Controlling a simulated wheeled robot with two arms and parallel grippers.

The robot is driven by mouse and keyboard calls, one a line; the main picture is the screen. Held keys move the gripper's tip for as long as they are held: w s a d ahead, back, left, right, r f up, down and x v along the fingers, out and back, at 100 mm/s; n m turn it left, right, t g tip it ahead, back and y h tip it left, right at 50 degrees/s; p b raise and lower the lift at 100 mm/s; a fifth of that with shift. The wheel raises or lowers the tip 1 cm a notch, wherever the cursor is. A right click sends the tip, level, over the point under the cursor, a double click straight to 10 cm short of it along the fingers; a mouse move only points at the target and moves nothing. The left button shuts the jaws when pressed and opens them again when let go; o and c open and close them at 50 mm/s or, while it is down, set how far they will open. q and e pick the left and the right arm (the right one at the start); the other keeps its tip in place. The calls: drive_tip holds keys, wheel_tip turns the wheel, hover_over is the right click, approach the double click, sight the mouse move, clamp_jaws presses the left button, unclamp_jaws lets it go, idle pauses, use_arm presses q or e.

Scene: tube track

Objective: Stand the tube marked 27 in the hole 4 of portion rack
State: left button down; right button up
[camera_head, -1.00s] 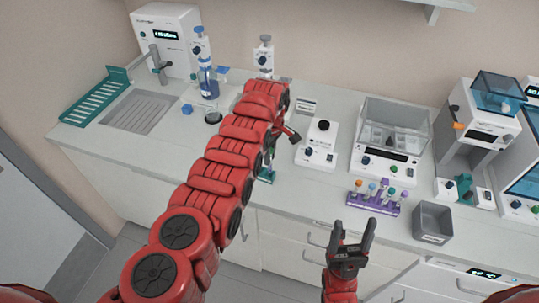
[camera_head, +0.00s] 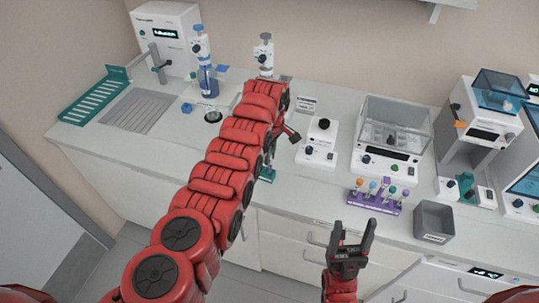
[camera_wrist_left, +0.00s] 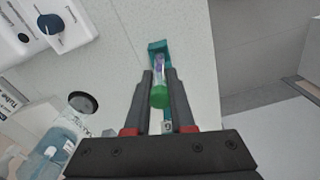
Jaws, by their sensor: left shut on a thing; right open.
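My left gripper (camera_wrist_left: 160,90) is shut on a tube with a green cap (camera_wrist_left: 159,98). The tube has purple content, and its marking cannot be read. A teal rack (camera_wrist_left: 158,46) lies right by the tube in the left wrist view. It also shows partly behind my left arm in the head view (camera_head: 267,173). Whether the tube is in a hole of it I cannot tell. A purple rack (camera_head: 374,203) with several capped tubes stands at the bench's front edge. My right gripper (camera_head: 353,228) is open and empty, in front of the bench. Hole numbers cannot be read.
A grey open bin (camera_head: 433,222) stands right of the purple rack. A white device with a black knob (camera_head: 318,145) and a balance with a clear shield (camera_head: 391,135) stand behind. A sink (camera_head: 138,111) is at the left. Some front bench is clear between the racks.

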use_arm(q)
drive_tip(key=shift+f, duration=0.15)
drive_tip(key=shift+f+b, duration=0.45)
drive_tip(key=shift+b, duration=0.15)
drive_tip(key=shift+f, duration=0.1)
drive_tip(key=shift+f+b, duration=0.55)
drive_tip(key=shift+b, duration=0.15)
drive_tip(key=c, duration=0.7)
unclamp_jaws()
